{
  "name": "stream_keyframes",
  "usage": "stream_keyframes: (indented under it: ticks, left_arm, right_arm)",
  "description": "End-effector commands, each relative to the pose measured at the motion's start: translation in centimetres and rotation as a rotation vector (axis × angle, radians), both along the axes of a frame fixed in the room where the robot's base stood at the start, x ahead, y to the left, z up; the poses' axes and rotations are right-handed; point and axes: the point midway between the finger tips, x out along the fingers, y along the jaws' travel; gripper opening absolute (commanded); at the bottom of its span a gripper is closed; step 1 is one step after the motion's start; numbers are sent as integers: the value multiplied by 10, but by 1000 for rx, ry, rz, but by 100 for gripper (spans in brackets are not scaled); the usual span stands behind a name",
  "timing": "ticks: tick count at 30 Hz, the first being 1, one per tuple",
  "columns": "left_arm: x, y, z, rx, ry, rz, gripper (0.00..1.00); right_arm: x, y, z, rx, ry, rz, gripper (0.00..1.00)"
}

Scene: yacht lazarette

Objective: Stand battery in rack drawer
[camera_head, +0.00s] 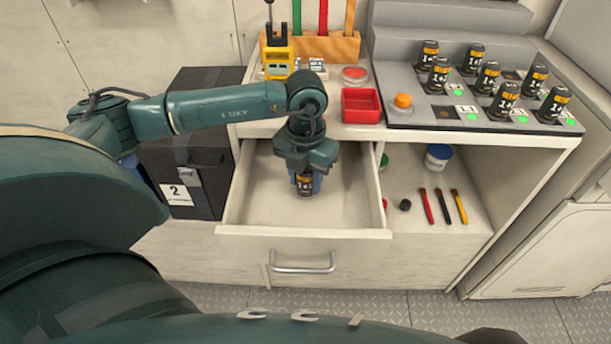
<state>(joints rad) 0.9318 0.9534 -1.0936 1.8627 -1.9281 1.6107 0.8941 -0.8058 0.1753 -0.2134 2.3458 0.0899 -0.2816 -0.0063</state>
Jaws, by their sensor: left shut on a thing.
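The rack drawer (250,208) is pulled open below the counter, and its visible floor is bare. My left gripper (305,176) points down inside the drawer's outline and is shut on a black battery with an orange-yellow band (305,187). The battery is upright. I cannot tell whether its bottom touches the drawer floor. The gripper hides its upper part. Several similar batteries (505,99) stand in a grey rack (400,115) at the right of the counter. My right gripper is not in view.
A red bin (361,106), an orange button (403,100) and a yellow device (278,60) sit on the counter. A black case marked 2 (180,150) stands left of the drawer. An open shelf at the right holds markers (443,206) and a blue-white tub (438,157).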

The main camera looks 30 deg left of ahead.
Motion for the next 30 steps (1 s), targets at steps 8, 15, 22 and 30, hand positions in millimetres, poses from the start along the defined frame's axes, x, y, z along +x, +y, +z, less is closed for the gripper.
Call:
stream_keyframes:
  ticks: [8, 15, 22, 30]
  left_arm:
    - [0, 0, -2, 0, 0, -1, 51]
    - [0, 0, -2, 0, 0, -1, 57]
    - [1, 0, 11, -1, -3, -1, 57]
    - [1, -1, 68, -1, -6, -2, 57]
  right_arm:
    - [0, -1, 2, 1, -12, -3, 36]
    - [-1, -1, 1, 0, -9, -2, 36]
    - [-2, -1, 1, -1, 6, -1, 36]
    - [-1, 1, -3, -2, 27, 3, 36]
